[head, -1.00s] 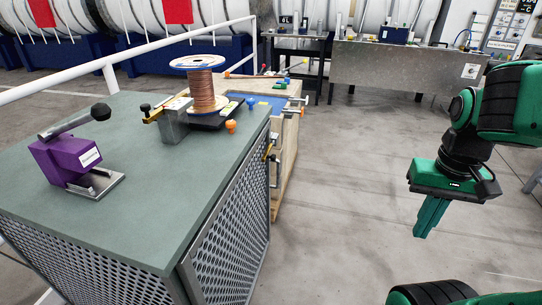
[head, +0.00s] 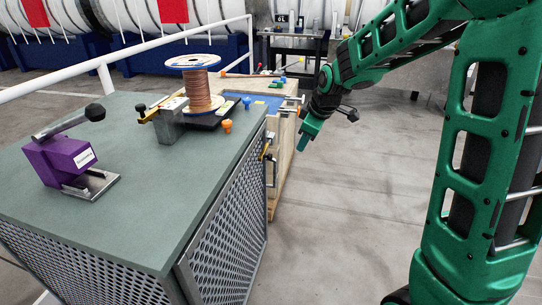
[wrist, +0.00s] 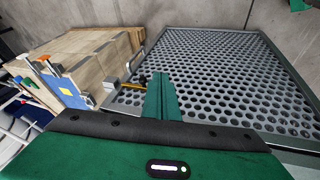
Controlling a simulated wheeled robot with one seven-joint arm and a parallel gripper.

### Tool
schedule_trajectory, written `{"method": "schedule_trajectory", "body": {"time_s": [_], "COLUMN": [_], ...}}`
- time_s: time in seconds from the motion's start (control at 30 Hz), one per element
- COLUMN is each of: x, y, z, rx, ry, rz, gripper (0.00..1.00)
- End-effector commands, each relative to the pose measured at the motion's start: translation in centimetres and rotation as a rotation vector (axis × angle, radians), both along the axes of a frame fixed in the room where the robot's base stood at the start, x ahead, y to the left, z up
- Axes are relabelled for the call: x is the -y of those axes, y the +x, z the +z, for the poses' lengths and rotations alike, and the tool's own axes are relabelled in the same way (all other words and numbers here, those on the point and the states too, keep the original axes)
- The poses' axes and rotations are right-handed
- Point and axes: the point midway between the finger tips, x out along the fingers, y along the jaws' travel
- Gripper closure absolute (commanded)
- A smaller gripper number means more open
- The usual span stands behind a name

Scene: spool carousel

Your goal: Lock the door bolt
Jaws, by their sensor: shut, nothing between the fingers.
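The perforated metal door (head: 222,245) covers the side of the green-topped cabinet, and it fills much of the wrist view (wrist: 225,75). A small bolt with a yellow-orange part (head: 267,149) sits at the door's far upper edge. In the wrist view the bolt (wrist: 141,79) shows just left of my fingertips, partly near a grey bracket. I cannot tell the bolt's position. My gripper (head: 302,147) is shut and empty, to the right of the bolt in the head view and apart from it. Its fingers also show in the wrist view (wrist: 161,80).
A purple lever device (head: 62,158) and a copper wire spool (head: 198,90) stand on the green cabinet top (head: 150,210). A wooden bench (head: 288,165) stands just beyond the door's far edge. The floor right of the cabinet (head: 340,235) is clear.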

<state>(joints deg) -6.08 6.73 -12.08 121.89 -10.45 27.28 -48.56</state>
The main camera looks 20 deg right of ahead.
Motion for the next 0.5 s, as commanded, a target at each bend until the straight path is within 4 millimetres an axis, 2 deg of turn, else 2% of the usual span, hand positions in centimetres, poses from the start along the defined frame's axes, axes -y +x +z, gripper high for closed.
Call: {"method": "schedule_trajectory", "body": {"time_s": [0.03,0.1,0.2,0.33,0.5], "x": [-1.3,-2.8,-4.4,-5.6,-5.8], "y": [1.5,3.0,4.6,5.7,5.9], "z": [-0.5,-0.9,-1.4,-1.6,-1.7], "rx": [0.018,0.045,0.074,0.097,0.102], "ry": [-0.008,-0.018,-0.028,-0.034,-0.036], "rz": [0.058,0.127,0.197,0.247,0.259], "gripper": [1.0,1.0,1.0,1.0,1.0]}}
